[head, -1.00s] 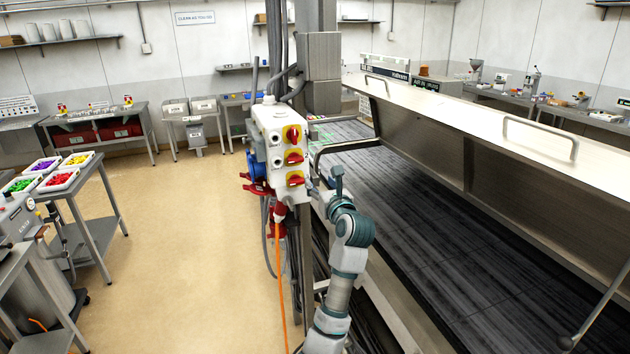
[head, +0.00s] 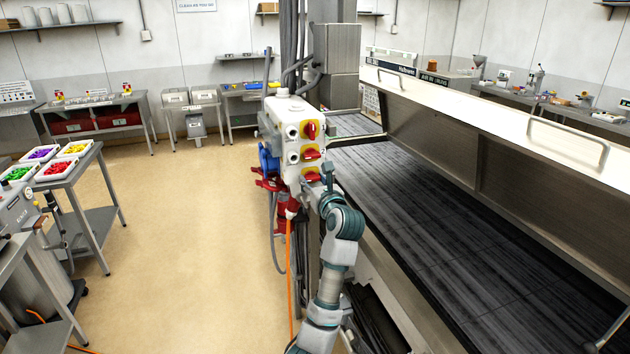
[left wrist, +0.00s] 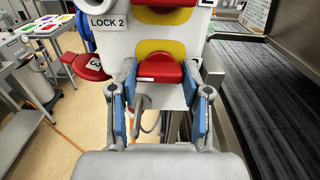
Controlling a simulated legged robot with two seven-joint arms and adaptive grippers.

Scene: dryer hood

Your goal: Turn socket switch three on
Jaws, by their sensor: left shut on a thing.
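The grey-white socket box (head: 290,112) hangs on a post and carries three red rotary switches on yellow plates in a column. The top switch (head: 310,130) and the middle switch (head: 311,152) are clear of my gripper. The lowest switch (head: 311,177) is partly hidden by my left gripper (head: 325,188) in the head view. In the left wrist view, the lowest switch (left wrist: 160,71) sits between the blue-padded fingers of my left gripper (left wrist: 161,80), which is shut on its sides. Its red handle lies crosswise. My right gripper is out of view.
Red plugs (head: 268,183) stick out from the box's left side, with an orange cable (head: 290,270) hanging below. The steel dryer hood (head: 560,160) and dark conveyor (head: 430,230) lie to the right. Open floor (head: 180,200) is at the left.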

